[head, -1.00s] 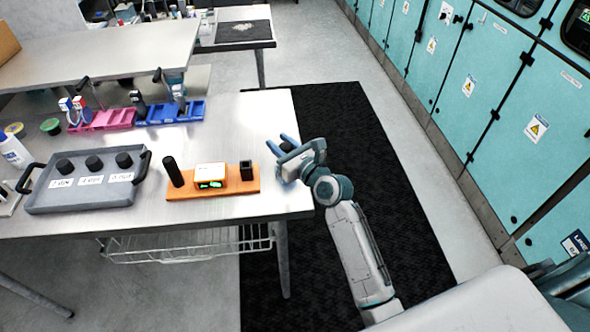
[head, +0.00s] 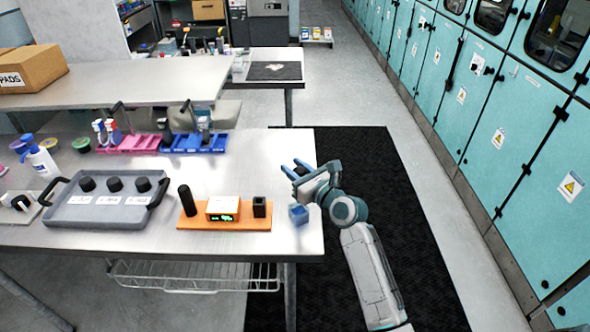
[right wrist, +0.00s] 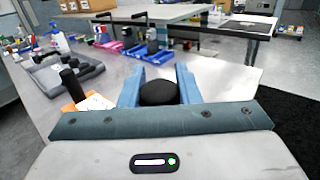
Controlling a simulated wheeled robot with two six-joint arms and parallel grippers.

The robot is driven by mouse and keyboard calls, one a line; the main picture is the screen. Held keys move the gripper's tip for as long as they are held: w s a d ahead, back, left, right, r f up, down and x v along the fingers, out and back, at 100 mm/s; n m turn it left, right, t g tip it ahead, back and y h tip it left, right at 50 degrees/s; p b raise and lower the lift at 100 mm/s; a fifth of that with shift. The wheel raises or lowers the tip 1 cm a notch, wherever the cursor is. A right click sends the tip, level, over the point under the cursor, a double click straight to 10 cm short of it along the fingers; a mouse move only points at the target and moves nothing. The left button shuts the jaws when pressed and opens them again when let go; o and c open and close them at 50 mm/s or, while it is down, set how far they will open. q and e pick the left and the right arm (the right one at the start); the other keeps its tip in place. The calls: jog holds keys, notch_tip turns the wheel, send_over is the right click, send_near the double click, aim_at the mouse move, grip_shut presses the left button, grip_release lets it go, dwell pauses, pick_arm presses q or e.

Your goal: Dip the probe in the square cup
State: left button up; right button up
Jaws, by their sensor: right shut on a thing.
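My right gripper (head: 298,168) is over the right end of the steel table. It is shut on a dark thing with a rounded black top, which shows between the blue fingers in the right wrist view (right wrist: 158,92). I take this thing to be the probe; its lower part is hidden. A small blue square-sided thing (head: 298,214) shows just below the gripper in the head view. I cannot tell whether it is a cup on the table or joined to the held thing. A black square holder (head: 259,207) stands on the orange board (head: 228,224). My left gripper is not in view.
The orange board also bears a white meter (head: 222,208) with a green display and an upright black cylinder (head: 187,200). A grey tray (head: 100,214) with three black knobs is further left. Pink (head: 138,144) and blue racks (head: 190,143) stand behind.

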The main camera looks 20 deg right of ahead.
notch_tip(320, 180, down, 7)
jog(key=b, duration=0.4)
dwell(0.4)
jog(key=shift+r, duration=0.1)
dwell(0.8)
jog(key=shift+r+p, duration=3.75)
jog(key=shift+p, duration=0.5)
